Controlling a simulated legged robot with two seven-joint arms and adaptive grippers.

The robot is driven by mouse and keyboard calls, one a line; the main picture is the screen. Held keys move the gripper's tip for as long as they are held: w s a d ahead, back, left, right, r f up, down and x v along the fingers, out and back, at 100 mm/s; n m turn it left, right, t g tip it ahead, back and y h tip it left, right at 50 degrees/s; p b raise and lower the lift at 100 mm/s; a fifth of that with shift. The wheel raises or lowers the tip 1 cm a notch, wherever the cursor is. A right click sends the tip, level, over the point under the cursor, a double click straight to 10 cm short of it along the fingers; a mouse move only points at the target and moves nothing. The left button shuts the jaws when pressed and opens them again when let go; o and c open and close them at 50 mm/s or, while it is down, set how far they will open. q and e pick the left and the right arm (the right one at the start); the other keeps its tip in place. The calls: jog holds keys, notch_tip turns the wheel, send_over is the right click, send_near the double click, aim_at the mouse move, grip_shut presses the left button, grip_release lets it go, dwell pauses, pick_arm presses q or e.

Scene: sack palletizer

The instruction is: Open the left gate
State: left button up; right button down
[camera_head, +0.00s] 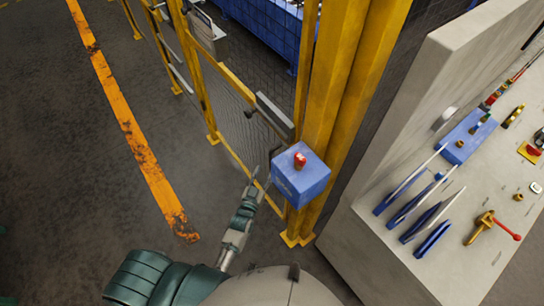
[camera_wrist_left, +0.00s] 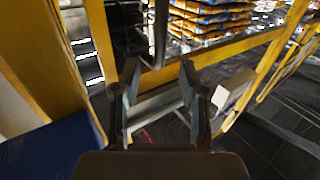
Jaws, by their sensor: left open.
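The gate is a yellow frame with dark wire mesh (camera_head: 240,135) beside thick yellow posts in the head view. A grey latch block (camera_head: 274,116) sits on its edge by the posts, with a thin dark bar below it. My left gripper (camera_head: 268,172) is just below the latch, partly hidden by the blue box. In the left wrist view my left gripper (camera_wrist_left: 160,80) is open. A grey upright bar (camera_wrist_left: 161,35) shows ahead between its fingertips; I cannot tell whether they touch. The yellow gate frame (camera_wrist_left: 225,50) crosses behind. My right gripper is not in view.
A blue box with a red button (camera_head: 300,180) stands close right of my left gripper. Yellow posts (camera_head: 340,80) rise behind it. A grey panel with tools (camera_head: 440,165) fills the right. Stacked sacks (camera_wrist_left: 210,18) lie beyond the gate. The floor left is clear, with an orange stripe (camera_head: 130,125).

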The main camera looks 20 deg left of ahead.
aim_at(270, 157)
pick_arm(q)
jog(key=w+d, duration=0.1)
jog(key=w, duration=0.7)
jog(key=shift+a, duration=0.4)
grip_shut()
